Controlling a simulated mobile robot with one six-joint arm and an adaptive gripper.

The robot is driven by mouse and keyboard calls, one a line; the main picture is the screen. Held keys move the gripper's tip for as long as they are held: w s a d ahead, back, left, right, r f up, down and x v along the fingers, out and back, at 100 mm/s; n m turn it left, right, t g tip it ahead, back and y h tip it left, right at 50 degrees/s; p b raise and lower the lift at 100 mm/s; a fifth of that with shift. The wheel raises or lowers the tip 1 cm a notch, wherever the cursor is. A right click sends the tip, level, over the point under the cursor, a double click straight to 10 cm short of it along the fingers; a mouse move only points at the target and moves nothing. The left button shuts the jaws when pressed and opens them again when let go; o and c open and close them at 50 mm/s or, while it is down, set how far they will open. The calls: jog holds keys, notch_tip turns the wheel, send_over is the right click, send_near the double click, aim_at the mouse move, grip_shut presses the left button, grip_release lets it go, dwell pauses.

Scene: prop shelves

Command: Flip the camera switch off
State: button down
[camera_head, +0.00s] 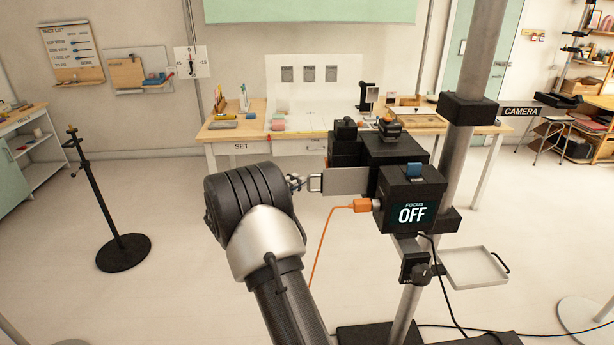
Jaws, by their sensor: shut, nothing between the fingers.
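The black camera rig (395,150) is mounted on a grey column right of centre. Its front box has a screen (412,214) that reads "FOCUS OFF". A blue switch-like tab (414,170) stands on top of that box; its exact tilt is too small to tell. A dark knob with an orange part (389,123) sits higher on the rig. My gripper (300,182) is shut and empty, left of the rig, close to a small metal handle (315,183) on a grey plate. My wrist partly hides the gripper, and I cannot tell whether it touches the handle.
An orange plug (362,205) and cable hang from the front box's left side. A small grey tray (474,267) juts out at lower right. A black stand (98,200) is on the left. The work table (226,134) is behind. Open floor lies at left.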

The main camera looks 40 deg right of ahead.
jog(key=shift+s+a+r, duration=0.1)
jog(key=shift+s+a, duration=0.05)
jog(key=shift+a, duration=1.4)
jog(key=w+a+r+n+t+y, duration=0.1)
jog(key=w+a+r+t+y, duration=0.6)
jog(key=a+r+t, duration=0.4)
jog(key=a+r+n+y, duration=0.1)
jog(key=a+r+y, duration=0.3)
jog(key=a, duration=0.7)
jog(key=s+a+f+g+y, duration=0.1)
jog(key=s+a+y, duration=0.3)
jog(key=s+a, duration=0.5)
jog(key=s+a+f+g+y, duration=0.2)
jog(key=s+a+y, duration=0.2)
jog(key=s+a, duration=0.5)
jog(key=s+d+f+m+g, duration=0.1)
jog(key=s+f+g, duration=0.1)
jog(key=s, duration=0.9)
jog(key=s+d+f+m+g+h, duration=0.1)
jog(key=s+f, duration=0.4)
jog(key=s, duration=0.6)
jog(key=shift+d+f+m+g, duration=0.3)
jog(key=shift+d+g, duration=0.3)
jog(key=shift+g, duration=0.4)
